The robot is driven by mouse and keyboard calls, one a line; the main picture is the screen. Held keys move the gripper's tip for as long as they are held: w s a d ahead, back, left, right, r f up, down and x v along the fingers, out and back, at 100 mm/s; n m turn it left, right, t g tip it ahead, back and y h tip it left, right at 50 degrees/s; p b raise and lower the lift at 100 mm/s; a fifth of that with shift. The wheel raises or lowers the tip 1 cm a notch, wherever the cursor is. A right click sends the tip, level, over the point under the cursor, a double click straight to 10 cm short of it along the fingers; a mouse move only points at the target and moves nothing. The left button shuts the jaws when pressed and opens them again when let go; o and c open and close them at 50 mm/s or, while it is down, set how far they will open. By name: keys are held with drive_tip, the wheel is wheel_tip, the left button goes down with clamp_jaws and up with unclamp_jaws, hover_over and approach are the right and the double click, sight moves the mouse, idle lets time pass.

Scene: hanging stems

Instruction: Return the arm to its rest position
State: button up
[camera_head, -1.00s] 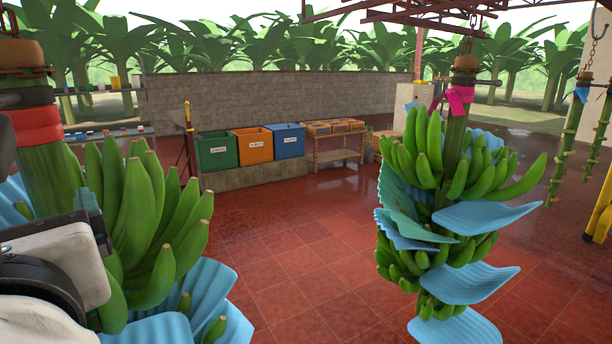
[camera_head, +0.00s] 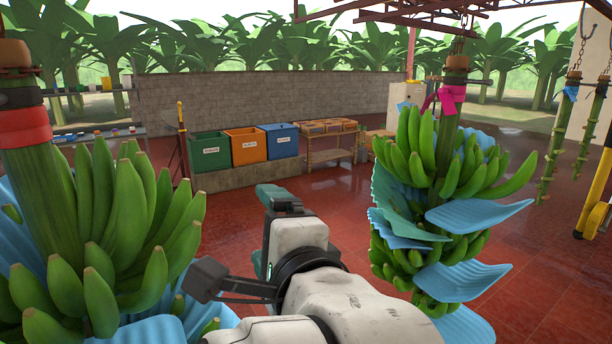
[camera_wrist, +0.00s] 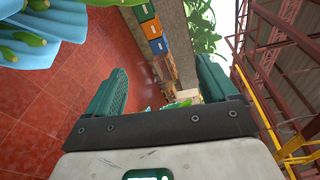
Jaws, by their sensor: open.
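My arm reaches up from the bottom middle of the head view, with my gripper (camera_head: 278,200) at its far end, partly hidden behind the white wrist. In the wrist view my gripper (camera_wrist: 158,84) shows two green ribbed fingers spread wide, with nothing between them. It hangs in the free gap between the left banana bunch (camera_head: 105,235) and the right banana bunch (camera_head: 430,160), apart from both in the picture.
Both hanging bunches have blue sheets among their hands. Green (camera_head: 210,151), orange (camera_head: 247,147) and blue bins (camera_head: 281,141) stand behind, beside a wooden table (camera_head: 330,150). Bare stems (camera_head: 555,140) hang at right. Red tiled floor (camera_head: 335,200) lies open between.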

drive_tip(key=s+d+f+n+g+h, duration=0.25)
drive_tip(key=d+f+n, duration=0.35)
drive_tip(key=d+f, duration=0.7)
drive_tip(key=s+d+f+n+g+h, duration=0.25)
drive_tip(key=d+f+n+h, duration=0.2)
drive_tip(key=d+f, duration=0.85)
drive_tip(key=s+d+f+n+g, duration=0.2)
drive_tip(key=s+d+f+g, duration=0.1)
drive_tip(key=s+f, duration=0.8)
drive_tip(key=s+d+f+n+g+b, duration=0.1)
drive_tip(key=s+d+f+g, duration=0.2)
drive_tip(key=s+f+g, duration=0.3)
drive_tip(key=s+f, duration=0.4)
drive_tip(key=s, duration=0.4)
drive_tip(key=shift+s+f+n+g, duration=0.2)
drive_tip(key=shift+f+n+g, duration=0.1)
drive_tip(key=shift+f+n, duration=0.1)
